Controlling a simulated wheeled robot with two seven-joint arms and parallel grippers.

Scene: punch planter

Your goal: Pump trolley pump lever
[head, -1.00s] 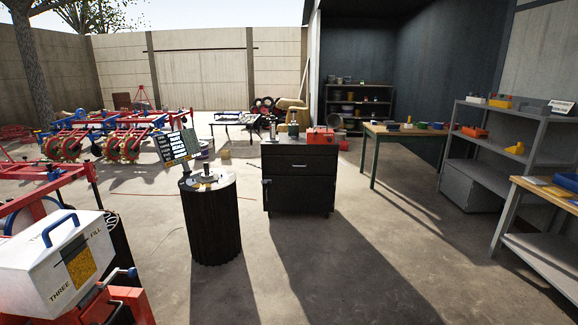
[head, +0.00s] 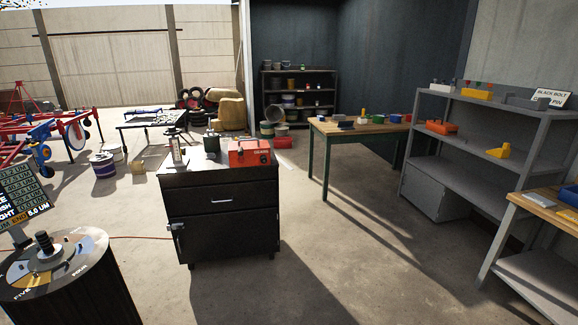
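A dark trolley (head: 222,222) on small wheels stands left of the middle in the head view. It has a drawer with a bright handle. A small grey latch or lever-like part (head: 177,232) shows at its left front edge. On its top are a pale upright pump-like item (head: 178,150), a dark green container (head: 212,146) and a red box (head: 249,153). I cannot tell which part is the pump lever. Neither of my grippers is in view.
A black drum (head: 75,295) with a round dial top stands at the lower left, with a sign (head: 20,200) beside it. A wooden table (head: 360,128) and grey shelves (head: 435,168) stand to the right. The floor (head: 340,250) between the trolley and shelves is clear.

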